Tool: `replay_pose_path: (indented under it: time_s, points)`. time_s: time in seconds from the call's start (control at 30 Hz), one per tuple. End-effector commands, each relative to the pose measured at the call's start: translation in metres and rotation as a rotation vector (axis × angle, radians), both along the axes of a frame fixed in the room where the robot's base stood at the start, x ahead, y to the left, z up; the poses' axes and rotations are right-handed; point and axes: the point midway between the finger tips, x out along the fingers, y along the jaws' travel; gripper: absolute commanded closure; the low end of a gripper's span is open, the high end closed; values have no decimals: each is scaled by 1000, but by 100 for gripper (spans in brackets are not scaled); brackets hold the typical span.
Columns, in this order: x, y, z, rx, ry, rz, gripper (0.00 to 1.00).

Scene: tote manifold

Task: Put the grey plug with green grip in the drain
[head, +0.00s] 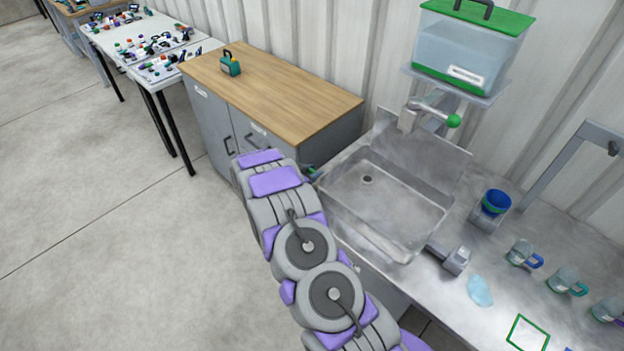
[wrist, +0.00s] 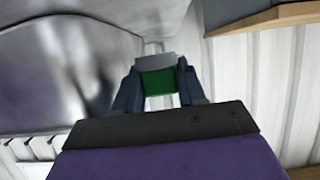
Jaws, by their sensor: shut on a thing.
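My gripper (wrist: 157,78) is shut on the grey plug with green grip (wrist: 158,88). The green grip sits between the two dark fingers, and a grey part shows beyond the fingertips. In the head view my gripper (head: 311,172) is mostly hidden behind my arm, at the left edge of the sink, with a bit of green showing. The drain (head: 367,180) is a small dark round hole in the floor of the metal sink (head: 400,215), to the right of my gripper. The drain cannot be made out in the wrist view.
A tap with a green knob (head: 453,121) stands behind the sink, below a water tank (head: 468,50) on a shelf. A wooden-topped cabinet (head: 275,90) adjoins on the left. A blue cup (head: 495,203) and several jugs stand on the counter to the right.

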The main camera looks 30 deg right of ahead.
Motion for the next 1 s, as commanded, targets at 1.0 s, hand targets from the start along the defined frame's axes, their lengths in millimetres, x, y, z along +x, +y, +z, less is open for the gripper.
replay_pose_path:
  time_s: [1.0]
  points:
    - [34, 81, 150, -1, -5, 324, 89]
